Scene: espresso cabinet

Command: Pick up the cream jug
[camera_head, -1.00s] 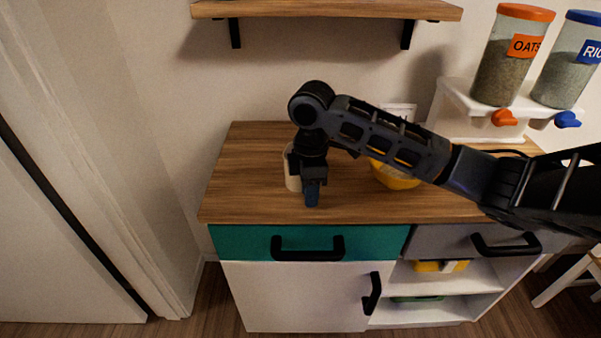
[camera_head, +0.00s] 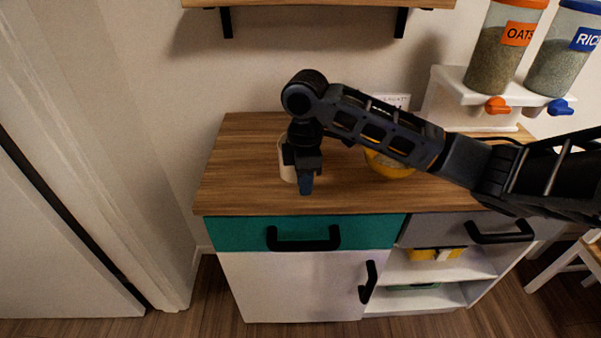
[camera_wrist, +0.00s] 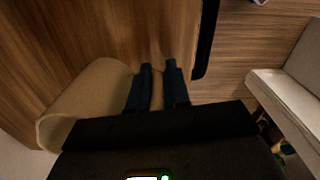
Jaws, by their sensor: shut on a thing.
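The cream jug (camera_head: 285,166) is a plain beige cup-like vessel at the left part of the wooden counter (camera_head: 235,180). It looks upright in the head view and is partly hidden behind my gripper. My gripper (camera_head: 305,187) points down at the jug's right front side. In the wrist view the jug (camera_wrist: 82,100) fills the left, its rim toward the lower left. My two blue fingers (camera_wrist: 157,78) are close together with a beige strip between them, shut on part of the jug. I cannot tell whether its base touches the counter.
A yellow bowl (camera_head: 388,168) stands right of the jug, partly behind my arm. A white dispenser stand (camera_head: 450,98) with oats and rice jars (camera_head: 505,45) is at the back right. A wooden shelf (camera_head: 310,4) hangs above. The counter's left end is clear.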

